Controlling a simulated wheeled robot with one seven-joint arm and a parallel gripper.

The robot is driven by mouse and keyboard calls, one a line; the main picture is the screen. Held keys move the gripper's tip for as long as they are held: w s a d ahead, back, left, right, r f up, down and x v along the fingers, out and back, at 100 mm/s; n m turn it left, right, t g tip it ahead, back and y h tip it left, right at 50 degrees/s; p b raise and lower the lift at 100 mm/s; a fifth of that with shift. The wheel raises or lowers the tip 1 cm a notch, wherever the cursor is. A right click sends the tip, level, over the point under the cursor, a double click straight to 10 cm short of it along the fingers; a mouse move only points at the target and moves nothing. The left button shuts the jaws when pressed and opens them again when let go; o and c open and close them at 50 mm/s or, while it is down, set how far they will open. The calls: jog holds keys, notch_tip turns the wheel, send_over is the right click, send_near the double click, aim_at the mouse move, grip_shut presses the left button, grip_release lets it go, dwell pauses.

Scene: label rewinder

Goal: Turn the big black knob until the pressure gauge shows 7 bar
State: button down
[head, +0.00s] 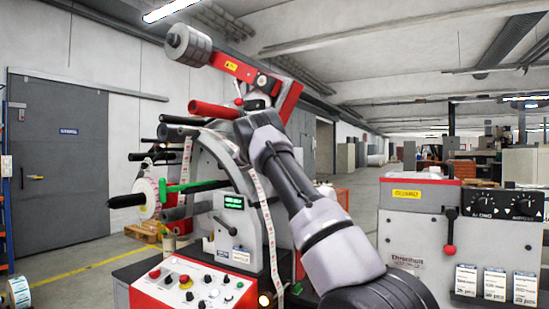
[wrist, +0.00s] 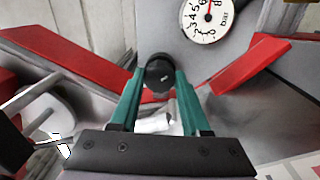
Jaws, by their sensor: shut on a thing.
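The big black knob (wrist: 159,73) is between the green fingers of my gripper (wrist: 160,82) in the wrist view. The fingers are shut on it from both sides. The pressure gauge (wrist: 205,18) is a white dial just above and to the right of the knob. Its red needle points almost straight up, past the 5. The top of the dial is cut off by the picture edge, so the exact reading cannot be told. In the head view my arm reaches up to the machine and hides the knob and gauge.
Red arms (wrist: 255,62) flank the knob in the wrist view. In the head view the rewinder has a control panel (head: 190,290) with buttons and a green display (head: 233,202). A grey cabinet (head: 420,230) with a red-tipped lever (head: 450,235) stands to the right.

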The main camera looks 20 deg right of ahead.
dwell(0.3)
jog(key=shift+f, duration=0.1)
jog(key=shift+c, duration=1.9)
grip_release()
jog(key=shift+s+a, duration=0.1)
jog(key=v, duration=1)
jog(key=shift+a, duration=0.3)
jog(key=shift+s, duration=0.1)
